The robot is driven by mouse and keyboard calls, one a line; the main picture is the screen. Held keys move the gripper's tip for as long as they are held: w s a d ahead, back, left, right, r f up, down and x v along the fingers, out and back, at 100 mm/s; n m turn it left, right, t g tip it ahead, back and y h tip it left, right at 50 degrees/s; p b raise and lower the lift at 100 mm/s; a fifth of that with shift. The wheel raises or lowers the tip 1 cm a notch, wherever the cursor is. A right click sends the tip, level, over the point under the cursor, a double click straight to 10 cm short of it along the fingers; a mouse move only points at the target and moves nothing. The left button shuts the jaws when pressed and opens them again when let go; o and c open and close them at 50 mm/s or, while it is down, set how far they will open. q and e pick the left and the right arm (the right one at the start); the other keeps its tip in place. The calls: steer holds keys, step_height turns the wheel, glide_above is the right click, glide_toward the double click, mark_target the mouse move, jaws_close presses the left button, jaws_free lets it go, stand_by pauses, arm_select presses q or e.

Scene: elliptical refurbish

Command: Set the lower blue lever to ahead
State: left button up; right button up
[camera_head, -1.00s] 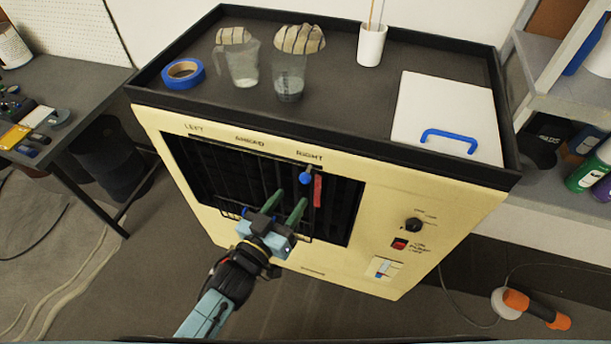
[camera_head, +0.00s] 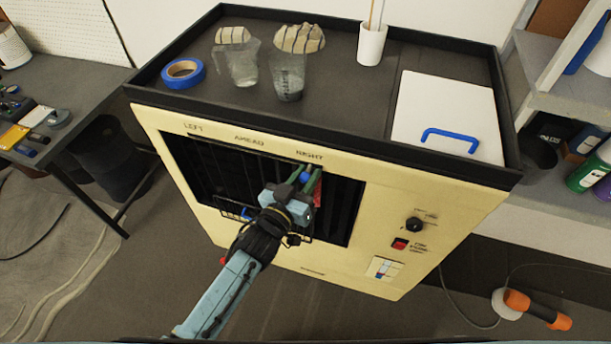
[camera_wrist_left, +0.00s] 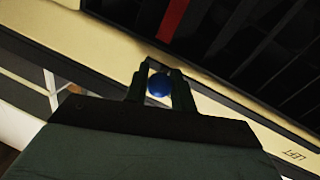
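The cream cabinet (camera_head: 365,258) has a dark slatted opening marked LEFT, AHEAD and RIGHT along its top. One blue lever knob (camera_head: 304,177) stands under RIGHT, beside a red strip (camera_head: 317,196). Another blue piece (camera_head: 246,213), lower and further left, shows at the opening's bottom edge, partly hidden by my left arm. My left gripper (camera_head: 308,180) is at the knob under RIGHT, its green fingers on either side. In the left wrist view the blue knob (camera_wrist_left: 159,85) sits between the fingers (camera_wrist_left: 161,75), which look open; firm contact cannot be made out. My right gripper is not in view.
The cabinet's black tray top (camera_head: 350,110) carries blue tape (camera_head: 183,73), two clear cups, a white holder (camera_head: 371,44) and a white panel with a blue handle (camera_head: 450,137). A black dial (camera_head: 413,224) and red switch (camera_head: 399,244) are on the front, right of the opening.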

arm_select(q)
jaws_close()
steer(key=w+a, duration=0.1)
steer(key=a, duration=0.3)
steer(key=w+a, duration=0.2)
steer(key=a, duration=0.3)
steer(key=w+a+p, duration=0.1)
steer(key=a, duration=0.4)
steer(key=shift+w+a, duration=0.2)
steer(key=shift+w, duration=0.1)
steer(key=o, duration=0.5)
jaws_free()
steer(key=shift+o, duration=0.2)
steer(key=v, duration=1.3)
steer(key=shift+s, duration=0.15)
